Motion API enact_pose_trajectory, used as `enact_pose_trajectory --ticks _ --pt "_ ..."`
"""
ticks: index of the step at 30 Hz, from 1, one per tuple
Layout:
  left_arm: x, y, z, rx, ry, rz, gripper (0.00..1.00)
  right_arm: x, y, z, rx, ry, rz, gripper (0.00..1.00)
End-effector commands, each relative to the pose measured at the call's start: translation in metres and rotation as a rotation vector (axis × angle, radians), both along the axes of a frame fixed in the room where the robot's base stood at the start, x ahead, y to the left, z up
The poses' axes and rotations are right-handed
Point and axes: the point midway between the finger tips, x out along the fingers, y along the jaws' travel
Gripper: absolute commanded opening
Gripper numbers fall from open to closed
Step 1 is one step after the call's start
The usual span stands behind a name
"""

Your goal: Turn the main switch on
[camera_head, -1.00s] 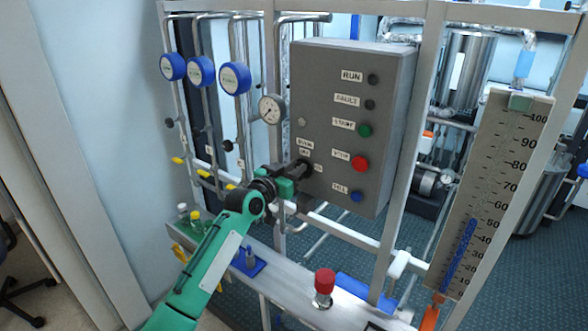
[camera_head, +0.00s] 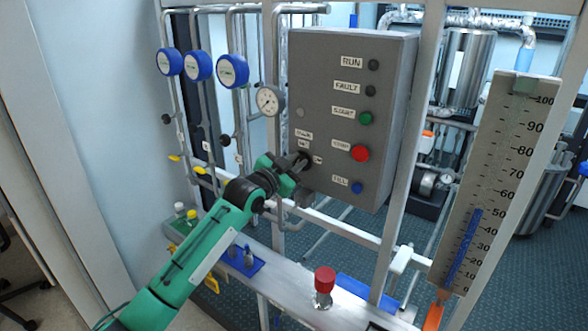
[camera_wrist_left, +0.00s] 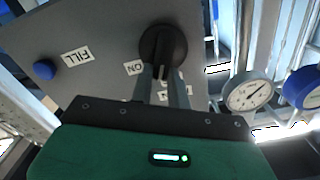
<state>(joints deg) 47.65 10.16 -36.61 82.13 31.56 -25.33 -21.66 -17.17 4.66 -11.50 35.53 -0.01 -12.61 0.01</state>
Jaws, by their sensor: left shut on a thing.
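The main switch is a black round rotary knob on the lower left of the grey control box (camera_head: 330,140). It shows best in the left wrist view, where the knob (camera_wrist_left: 163,44) has a raised grip bar and an "ON" label (camera_wrist_left: 134,68) beside it. My left gripper (camera_head: 296,163) is at the knob in the head view. In the left wrist view its two fingers (camera_wrist_left: 161,76) are shut on the knob's grip bar. Another label next to the knob is partly hidden by the fingers. My right gripper is not in view.
The box also carries a green button (camera_head: 365,118), a red button (camera_head: 359,153) and a blue FILL button (camera_head: 357,187). A pressure gauge (camera_head: 270,100) is close to the left of the box. A red-topped knob (camera_head: 324,281) stands on the rail below.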

Motion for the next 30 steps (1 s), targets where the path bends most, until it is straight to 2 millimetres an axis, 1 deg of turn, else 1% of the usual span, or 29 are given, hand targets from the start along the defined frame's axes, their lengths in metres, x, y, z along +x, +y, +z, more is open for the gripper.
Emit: enact_pose_trajectory --ticks 1,3,12,30 --pt "0.000 0.000 -0.003 0.041 -0.030 0.000 0.00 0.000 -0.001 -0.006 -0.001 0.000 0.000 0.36" --pt "-0.001 -0.001 -0.003 0.094 -0.069 0.000 0.00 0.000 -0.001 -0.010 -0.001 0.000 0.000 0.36" --pt "-0.004 -0.005 -0.006 0.326 -0.236 0.000 0.00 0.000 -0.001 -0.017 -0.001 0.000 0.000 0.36" --pt "-0.007 -0.010 -0.016 0.753 -0.546 -0.001 0.00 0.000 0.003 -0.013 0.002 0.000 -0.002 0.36"
